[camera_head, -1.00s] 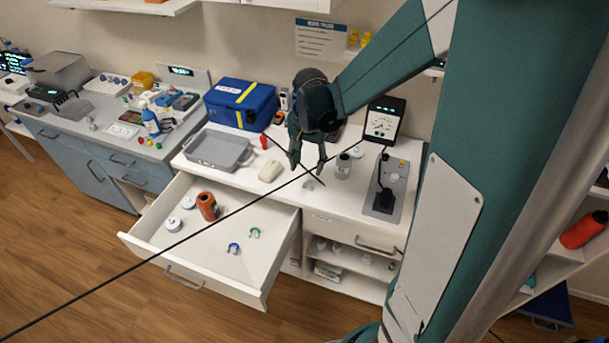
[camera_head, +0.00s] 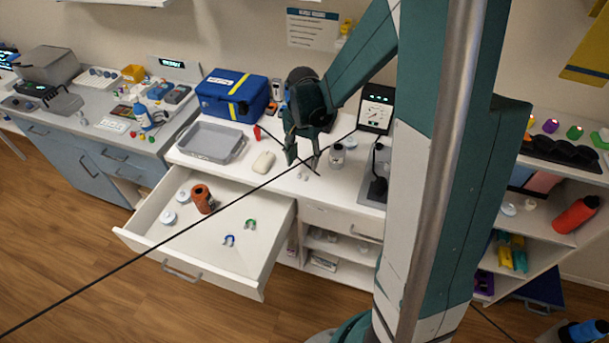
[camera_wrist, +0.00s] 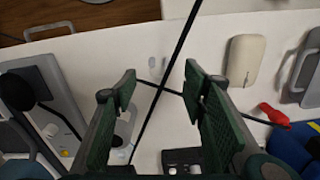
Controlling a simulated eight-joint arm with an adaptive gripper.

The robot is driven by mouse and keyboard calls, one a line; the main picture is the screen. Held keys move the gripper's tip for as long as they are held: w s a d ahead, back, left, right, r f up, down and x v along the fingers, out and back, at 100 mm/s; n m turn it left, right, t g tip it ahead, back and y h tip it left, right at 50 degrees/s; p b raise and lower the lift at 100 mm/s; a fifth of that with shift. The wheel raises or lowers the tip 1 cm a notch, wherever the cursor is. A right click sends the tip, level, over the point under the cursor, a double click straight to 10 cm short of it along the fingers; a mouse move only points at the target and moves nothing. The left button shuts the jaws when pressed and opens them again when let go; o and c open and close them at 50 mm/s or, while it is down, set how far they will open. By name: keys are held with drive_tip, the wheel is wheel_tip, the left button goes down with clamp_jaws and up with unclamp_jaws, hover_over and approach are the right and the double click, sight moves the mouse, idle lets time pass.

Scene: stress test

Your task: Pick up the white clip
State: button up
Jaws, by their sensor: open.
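The white clip (camera_head: 303,175) is a small pale shape on the white counter (camera_head: 270,181), hard to make out against it. In the wrist view it appears as two small pale marks (camera_wrist: 153,62), just beyond the fingertips. My gripper (camera_head: 303,160) is open and empty, pointing down above the counter close to the clip. The height of the fingertips over the clip cannot be judged.
A beige rounded block (camera_head: 263,162) and a red item (camera_head: 257,132) lie left of my gripper; a grey-white jar (camera_head: 337,156) stands right. A grey tray (camera_head: 211,142) and blue case (camera_head: 232,96) are farther left. The open drawer (camera_head: 262,276) below holds several items, including blue and green clips.

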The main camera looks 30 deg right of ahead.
sight(304, 174)
drive_tip(key=shift+f, duration=0.8)
drive_tip(key=shift+f, duration=0.1)
drive_tip(key=shift+d+f+b, duration=0.1)
drive_tip(key=shift+f+b, duration=0.3)
drive_tip(key=shift+f, duration=2.1)
drive_tip(key=c, duration=0.8)
